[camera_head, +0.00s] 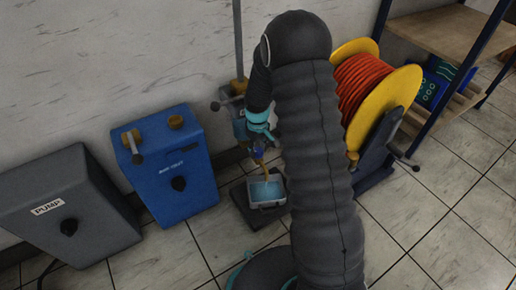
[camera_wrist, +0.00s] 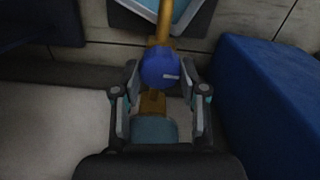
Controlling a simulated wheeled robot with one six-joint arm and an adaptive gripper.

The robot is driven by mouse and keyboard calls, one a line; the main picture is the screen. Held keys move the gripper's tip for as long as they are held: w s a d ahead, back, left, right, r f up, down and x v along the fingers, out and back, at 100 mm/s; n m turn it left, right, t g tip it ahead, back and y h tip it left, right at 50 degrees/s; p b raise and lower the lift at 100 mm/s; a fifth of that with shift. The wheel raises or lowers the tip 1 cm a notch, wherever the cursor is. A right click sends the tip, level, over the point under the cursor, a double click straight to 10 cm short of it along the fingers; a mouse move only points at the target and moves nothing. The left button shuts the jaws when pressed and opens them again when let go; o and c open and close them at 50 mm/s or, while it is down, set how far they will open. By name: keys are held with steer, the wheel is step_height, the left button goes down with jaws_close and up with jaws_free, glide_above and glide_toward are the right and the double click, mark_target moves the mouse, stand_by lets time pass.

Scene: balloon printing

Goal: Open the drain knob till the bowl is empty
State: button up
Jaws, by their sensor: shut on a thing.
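The blue drain knob (camera_wrist: 160,68) sits on a brass fitting in the wrist view, with a light mark near its right side. My gripper (camera_wrist: 161,73) is shut on the knob, one finger at each side. In the head view my gripper (camera_head: 261,140) is at the fitting on the stand, and the knob is partly hidden there. A brass spout (camera_head: 263,167) slants down from it toward a pale square container (camera_head: 266,203) holding blue liquid. The container's edge also shows at the top of the wrist view (camera_wrist: 142,6). I cannot tell whether liquid is flowing.
A blue machine (camera_head: 172,165) and a grey pump box (camera_head: 73,205) stand on the left. A yellow reel (camera_head: 402,88) with orange hose stands on the right beside a wooden shelf (camera_head: 432,28). Tiled floor (camera_head: 215,243) lies clear in front of the blue machine.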

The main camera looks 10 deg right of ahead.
mark_target(257, 150)
stand_by(0.5)
steer(key=o, duration=1.1)
steer(key=shift+o, duration=0.2)
steer(key=shift+r, duration=0.1)
step_height(257, 150, up, 12)
